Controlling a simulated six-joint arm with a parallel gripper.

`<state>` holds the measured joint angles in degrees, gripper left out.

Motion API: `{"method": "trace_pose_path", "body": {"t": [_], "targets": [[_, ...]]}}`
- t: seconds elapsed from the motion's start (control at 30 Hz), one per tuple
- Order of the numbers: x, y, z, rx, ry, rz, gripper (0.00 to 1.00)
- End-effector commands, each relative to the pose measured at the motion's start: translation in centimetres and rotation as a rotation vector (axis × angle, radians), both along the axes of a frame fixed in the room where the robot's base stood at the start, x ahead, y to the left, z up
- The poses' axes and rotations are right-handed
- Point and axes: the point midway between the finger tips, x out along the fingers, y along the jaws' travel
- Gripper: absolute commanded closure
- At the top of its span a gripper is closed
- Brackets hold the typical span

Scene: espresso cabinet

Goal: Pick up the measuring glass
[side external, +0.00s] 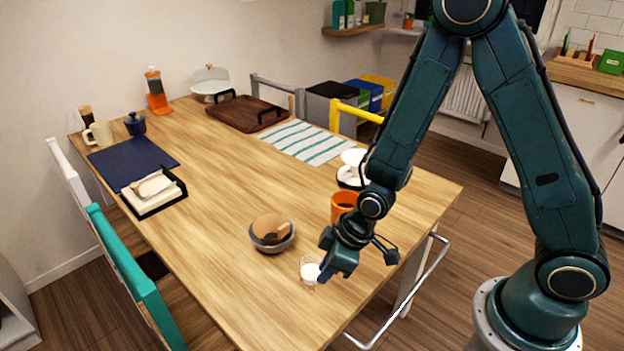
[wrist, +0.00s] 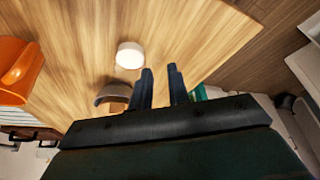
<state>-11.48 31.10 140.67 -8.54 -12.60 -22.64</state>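The measuring glass (side external: 309,271) is small and clear with something white in it. It stands near the front edge of the wooden table, and in the wrist view it looks like a short white cup (wrist: 130,56). My gripper (side external: 325,273) is low over the table, just right of the glass in the side view, partly overlapping it. In the wrist view the two dark fingers (wrist: 161,70) are apart with nothing between them, and the glass lies left of and beyond their tips. I cannot tell whether a finger touches the glass.
A grey bowl (side external: 272,236) with brown contents stands left of the glass. An orange mug (side external: 342,205) is behind my gripper, with white dishes (side external: 352,158) farther back. The wooden tabletop (side external: 215,225) is clear left of the bowl and in front of it.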

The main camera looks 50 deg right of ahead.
Motion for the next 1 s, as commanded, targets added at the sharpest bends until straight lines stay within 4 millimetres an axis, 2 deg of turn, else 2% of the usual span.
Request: {"method": "trace_pose_path", "body": {"t": [0.3,0.77,1.0], "targets": [[0.8,0.5,-2.5,-0.001,0.002,0.000,0.82],[1.0,0.7,-3.1,-0.001,0.001,0.000,0.82],[1.4,1.0,-4.6,0.000,0.001,0.000,0.82]]}}
